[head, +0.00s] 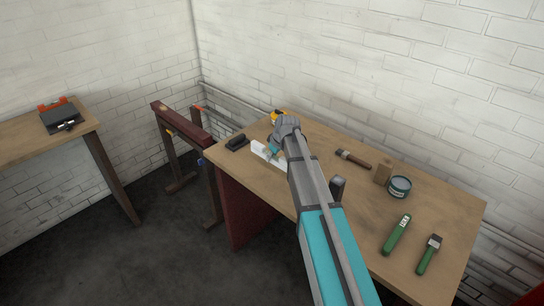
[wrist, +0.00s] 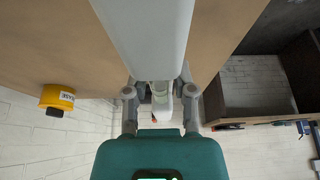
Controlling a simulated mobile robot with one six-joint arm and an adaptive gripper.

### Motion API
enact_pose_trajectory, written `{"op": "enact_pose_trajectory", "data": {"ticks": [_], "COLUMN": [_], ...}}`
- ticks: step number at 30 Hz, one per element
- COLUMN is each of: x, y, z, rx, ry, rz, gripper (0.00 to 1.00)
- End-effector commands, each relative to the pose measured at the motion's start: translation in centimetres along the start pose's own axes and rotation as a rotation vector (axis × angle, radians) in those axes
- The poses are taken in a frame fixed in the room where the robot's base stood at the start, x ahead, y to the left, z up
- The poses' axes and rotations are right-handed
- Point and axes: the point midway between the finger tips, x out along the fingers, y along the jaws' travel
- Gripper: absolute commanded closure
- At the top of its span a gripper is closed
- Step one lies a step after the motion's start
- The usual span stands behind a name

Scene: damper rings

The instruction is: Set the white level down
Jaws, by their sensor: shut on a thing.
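The white level (head: 258,149) is a pale bar over the left part of the wooden workbench (head: 330,215), near its front edge. My gripper (head: 273,152) is at the level, and my arm hides part of it in the head view. In the wrist view the level (wrist: 150,40) runs large down the middle, and my gripper (wrist: 160,98) is shut on it with a finger on each side. I cannot tell whether the level touches the bench top.
A black object (head: 237,142) lies left of the level, and a yellow tape measure (wrist: 58,97) is behind. A brush (head: 353,159), wooden block (head: 383,174), teal tin (head: 400,187) and green tools (head: 397,234) are on the right. A dark red trestle (head: 182,125) stands left.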

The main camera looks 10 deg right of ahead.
Motion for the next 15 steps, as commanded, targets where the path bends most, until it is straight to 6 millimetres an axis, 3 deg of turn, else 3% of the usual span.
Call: {"op": "enact_pose_trajectory", "data": {"ticks": [15], "x": [3.4], "y": [-0.1], "z": [1.4], "rx": [-0.001], "ry": [0.000], "rz": [0.000], "gripper": [1.00]}}
